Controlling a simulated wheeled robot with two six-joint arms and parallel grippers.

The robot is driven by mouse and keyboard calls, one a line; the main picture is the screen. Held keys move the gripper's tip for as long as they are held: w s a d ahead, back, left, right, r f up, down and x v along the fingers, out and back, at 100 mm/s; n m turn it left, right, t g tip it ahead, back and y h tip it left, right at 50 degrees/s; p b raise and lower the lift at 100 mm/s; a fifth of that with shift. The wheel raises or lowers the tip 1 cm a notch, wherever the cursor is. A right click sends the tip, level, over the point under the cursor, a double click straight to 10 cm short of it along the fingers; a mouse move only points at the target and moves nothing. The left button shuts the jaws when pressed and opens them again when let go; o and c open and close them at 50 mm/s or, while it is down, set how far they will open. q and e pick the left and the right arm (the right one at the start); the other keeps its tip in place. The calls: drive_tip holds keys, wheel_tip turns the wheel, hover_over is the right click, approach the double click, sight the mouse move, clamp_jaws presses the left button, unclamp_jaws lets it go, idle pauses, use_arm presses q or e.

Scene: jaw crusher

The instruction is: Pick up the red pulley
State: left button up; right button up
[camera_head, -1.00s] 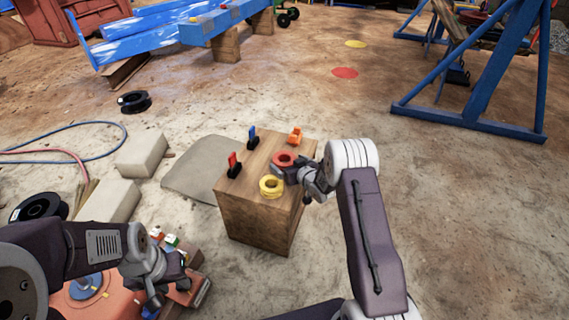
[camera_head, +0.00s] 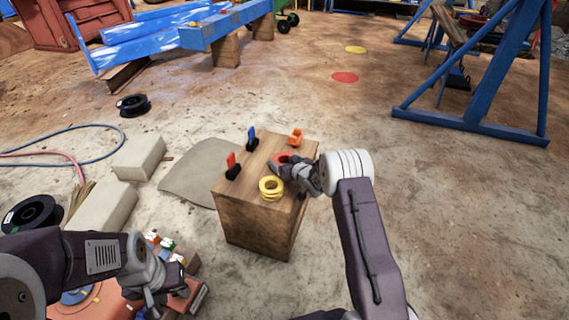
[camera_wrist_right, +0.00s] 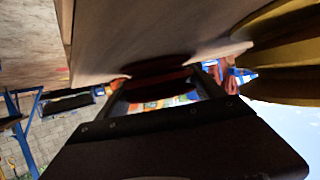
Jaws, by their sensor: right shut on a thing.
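The red pulley (camera_head: 281,157) is on top of the wooden block (camera_head: 258,222), partly covered by my right gripper. My right gripper (camera_head: 290,172) comes in from the right, low over the block top, and is shut on the red pulley. In the right wrist view the pulley (camera_wrist_right: 158,70) is a dark red shape between the fingers. I cannot tell whether it is off the wood. My left gripper (camera_head: 157,303) hangs at lower left, away from the block; its fingers are too unclear to tell open from shut.
A yellow pulley (camera_head: 271,188) stands close in front of the right gripper. A red switch (camera_head: 233,166), a blue switch (camera_head: 252,139) and an orange piece (camera_head: 296,137) are also on the block. A blue frame (camera_head: 470,118) stands at right. Floor between is clear.

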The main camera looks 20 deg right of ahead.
drive_tip(key=shift+r+p, duration=1.85)
drive_tip(key=shift+r, duration=0.55)
drive_tip(key=s+d+r+p, duration=0.6)
drive_tip(key=d, duration=0.3)
drive_tip(key=shift+s+d+r+p, duration=0.2)
drive_tip(key=shift+s+d+p, duration=0.05)
drive_tip(key=shift+s+p, duration=0.15)
